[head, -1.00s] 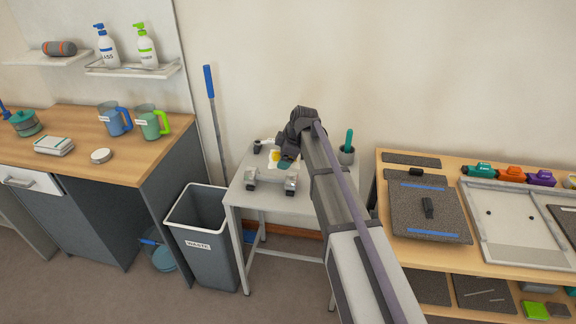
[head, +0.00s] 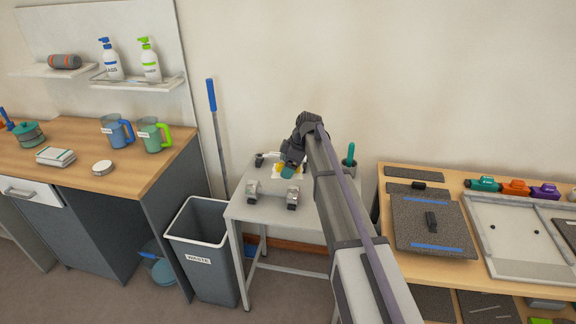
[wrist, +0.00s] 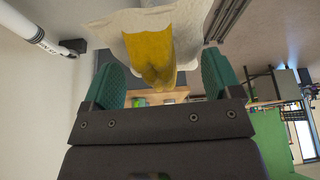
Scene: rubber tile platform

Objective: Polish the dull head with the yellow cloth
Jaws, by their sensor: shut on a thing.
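My gripper (head: 288,171) is over the small grey table (head: 239,212), its teal fingers pointing down. In the wrist view my gripper (wrist: 160,78) is shut on the yellow cloth (wrist: 155,50), which bulges between the fingers. Pale, draped material (wrist: 92,32) surrounds the yellow part. In the head view a little of the yellow cloth (head: 278,167) shows beside the fingers. A silvery head (head: 252,191) and another silvery head (head: 292,196) are at the front of the table. I cannot tell which is dull, or whether the cloth touches either.
A teal-handled tool stands in a grey cup (head: 348,167) at the table's right. A waste bin (head: 198,250) stands left of the table, with a blue-handled pole (head: 213,110) behind. A bench with grey panels (head: 432,222) is at the right.

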